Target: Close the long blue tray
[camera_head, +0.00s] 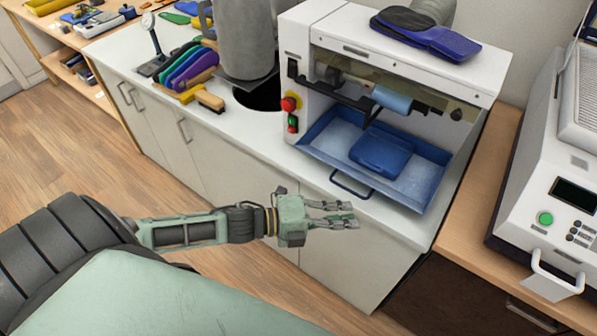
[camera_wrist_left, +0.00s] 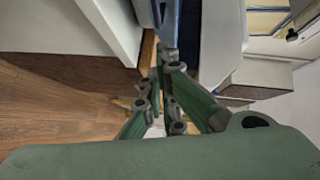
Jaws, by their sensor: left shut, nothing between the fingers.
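The long blue tray (camera_head: 412,188) is pulled out of the lower opening of the white machine (camera_head: 330,40), with a dark handle (camera_head: 351,185) on its front edge. A blue lidded box or block (camera_head: 381,151) lies in the tray. My left gripper (camera_head: 352,214) is in front of the counter, below and just short of the tray handle, apart from it. Its fingers are shut with nothing between them. In the left wrist view the fingers (camera_wrist_left: 166,80) point at the gap beside the white cabinet. My right gripper does not show.
A red stop button (camera_head: 289,104) is on the machine's left side. A grey cylinder (camera_head: 243,38), coloured insoles (camera_head: 190,66) and a brush (camera_head: 210,101) stand on the counter to the left. Another white machine (camera_head: 560,170) with a handle stands at the right. Open floor lies left of the cabinets.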

